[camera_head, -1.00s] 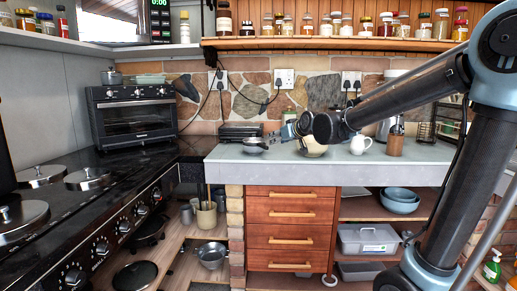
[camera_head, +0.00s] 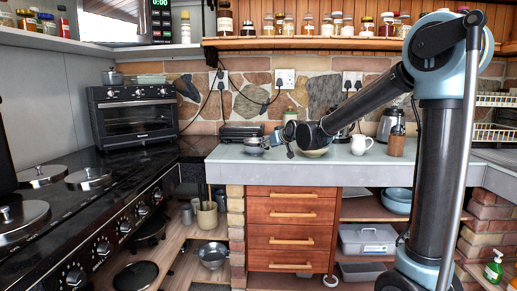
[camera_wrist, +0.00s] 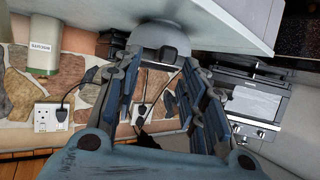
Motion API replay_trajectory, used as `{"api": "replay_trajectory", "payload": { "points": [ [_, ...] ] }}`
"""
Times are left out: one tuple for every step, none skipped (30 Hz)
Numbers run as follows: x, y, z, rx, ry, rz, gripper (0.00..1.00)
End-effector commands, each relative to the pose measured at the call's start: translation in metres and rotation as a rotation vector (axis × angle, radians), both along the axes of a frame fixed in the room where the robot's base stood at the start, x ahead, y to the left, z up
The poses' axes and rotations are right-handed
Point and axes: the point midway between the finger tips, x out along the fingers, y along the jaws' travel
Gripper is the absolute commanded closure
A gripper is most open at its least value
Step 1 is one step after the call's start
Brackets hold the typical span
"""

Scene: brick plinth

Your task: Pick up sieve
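A small grey, rounded, bowl-like thing (camera_head: 253,147), which may be the sieve, is on the left part of the grey counter (camera_head: 225,153). Its mesh is too small to make out. My gripper (camera_head: 269,142) is just to its right, low over the counter. In the wrist view the grey rounded thing (camera_wrist: 160,38) is at the fingertips, between the two spread fingers of my gripper (camera_wrist: 161,62). The gripper looks open; whether a finger touches the thing cannot be told.
A pale bowl (camera_head: 314,153) is partly behind my wrist. A white jug (camera_head: 361,145) and a brown holder (camera_head: 396,145) stand to the right. A black toaster (camera_head: 240,131) is behind, against the stone wall. A metal pan (camera_head: 212,255) sits on the lower shelf.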

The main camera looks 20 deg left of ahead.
Motion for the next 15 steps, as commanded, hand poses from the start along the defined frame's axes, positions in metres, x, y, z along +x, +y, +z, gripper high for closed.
{"api": "replay_trajectory", "payload": {
  "points": [
    [0.001, 0.001, -0.001, 0.000, 0.000, 0.000, 0.62],
    [0.002, 0.002, -0.001, 0.000, 0.000, 0.000, 0.62],
    [0.003, 0.004, -0.002, 0.000, 0.000, 0.001, 0.62],
    [0.004, 0.005, -0.004, 0.000, 0.000, 0.001, 0.62],
    [0.006, 0.007, -0.005, 0.000, 0.000, 0.001, 0.62],
    [0.009, 0.010, -0.007, 0.000, 0.000, 0.001, 0.62],
    [0.011, 0.012, -0.009, 0.000, 0.000, 0.001, 0.62],
    [0.013, 0.015, -0.011, 0.000, 0.000, 0.001, 0.62],
    [0.016, 0.018, -0.014, 0.000, 0.000, 0.001, 0.62],
    [0.018, 0.020, -0.015, 0.000, 0.000, 0.001, 0.62],
    [0.020, 0.022, -0.017, 0.000, 0.000, 0.001, 0.62],
    [0.024, 0.025, -0.018, 0.000, 0.000, 0.001, 0.62],
    [0.026, 0.027, -0.019, 0.000, 0.000, 0.001, 0.62],
    [0.027, 0.028, -0.020, 0.000, 0.000, 0.001, 0.62],
    [0.029, 0.030, -0.021, 0.000, 0.000, 0.001, 0.62]
  ]
}}
